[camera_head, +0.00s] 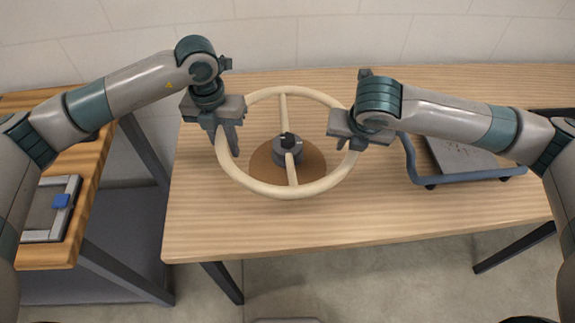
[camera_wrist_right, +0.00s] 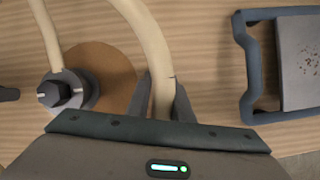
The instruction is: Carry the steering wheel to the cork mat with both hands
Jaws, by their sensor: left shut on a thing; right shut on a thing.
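The steering wheel (camera_head: 256,187) has a cream rim, two spokes and a dark grey hub. In the head view it is held level at the middle of the table. The round brown cork mat (camera_head: 315,158) lies under its hub; I cannot tell how high the wheel is above it. My left gripper (camera_head: 228,145) is shut on the left side of the rim. My right gripper (camera_head: 350,150) is shut on the right side of the rim. In the right wrist view the rim (camera_wrist_right: 161,75) passes between the fingers, and the mat (camera_wrist_right: 112,80) shows beside it.
A blue-framed tray or cart (camera_head: 408,158) with a grey plate stands on the table at the right. A second wooden table (camera_head: 85,185) at the left holds a grey tray with a blue piece (camera_head: 60,200). The front of the main table (camera_head: 290,225) is clear.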

